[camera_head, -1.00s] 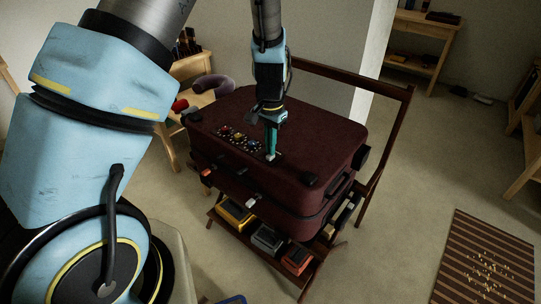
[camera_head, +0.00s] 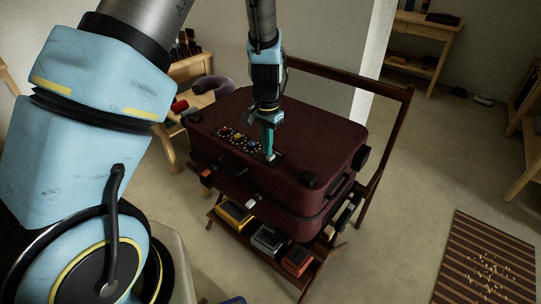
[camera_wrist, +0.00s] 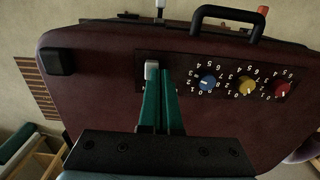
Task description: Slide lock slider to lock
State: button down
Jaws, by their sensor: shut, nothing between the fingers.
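A dark red suitcase (camera_head: 312,137) lies flat on a wooden rack. On its top is a black lock panel with red, yellow and blue dials (camera_wrist: 246,87) and a small pale lock slider (camera_wrist: 152,70) at the panel's left end in the wrist view. My gripper (camera_head: 269,152) points down at the panel with its green fingers shut and empty. In the wrist view the fingertips (camera_wrist: 160,74) are right at the slider, close against its side. I cannot tell whether they touch it. In the head view the fingers partly hide the slider.
The suitcase's black handle (camera_wrist: 228,17) and a red-tipped latch (camera_wrist: 262,11) stand at its front edge. The wooden rack (camera_head: 384,145) rises behind it, with several small boxes (camera_head: 267,238) on its lower shelf. A striped mat (camera_head: 486,262) lies on the floor at right.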

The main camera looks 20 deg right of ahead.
aim_at(261, 155)
jog(key=shift+w+a, duration=0.3)
jog(key=shift+w, duration=0.25)
jog(key=shift+w+a, duration=0.2)
jog(key=shift+w, duration=0.1)
jog(key=shift+w, duration=0.15)
notch_tip(261, 155, up, 6)
jog(key=p, duration=0.4)
dwell(0.5)
jog(key=shift+a, duration=0.15)
